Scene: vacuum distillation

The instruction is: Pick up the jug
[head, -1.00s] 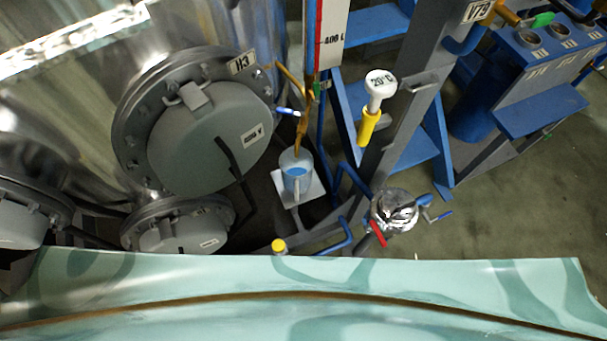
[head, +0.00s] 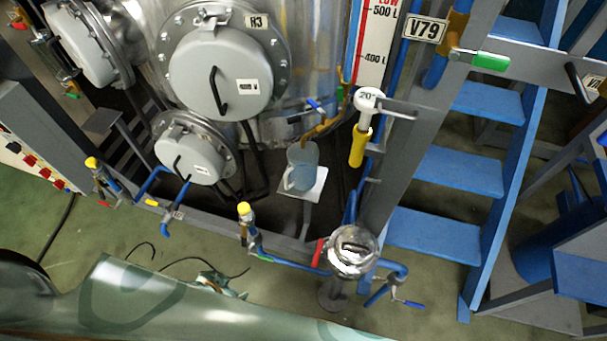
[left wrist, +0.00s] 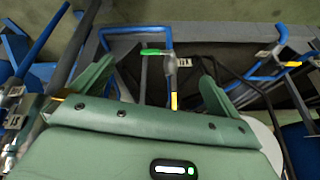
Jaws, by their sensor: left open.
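The jug (head: 301,166) is a translucent pale blue vessel. In the head view it stands upright on a small white square plate (head: 314,187) on a post, below a brass-coloured outlet pipe (head: 322,128). My left gripper (head: 222,283) shows small and green in the head view, low over the floor, below and left of the jug and well apart from it. In the left wrist view its two green fingers (left wrist: 157,78) are spread with nothing held between them. I cannot make out the jug in that view. My right gripper is not in view.
A round steel fitting (head: 352,250) with a red handle stands right of and below the jug. A yellow-capped valve (head: 245,215) is nearer my left gripper. Blue pipes and a grey frame run between. A steel tank (head: 300,60) rises behind; blue steps (head: 445,232) stand right.

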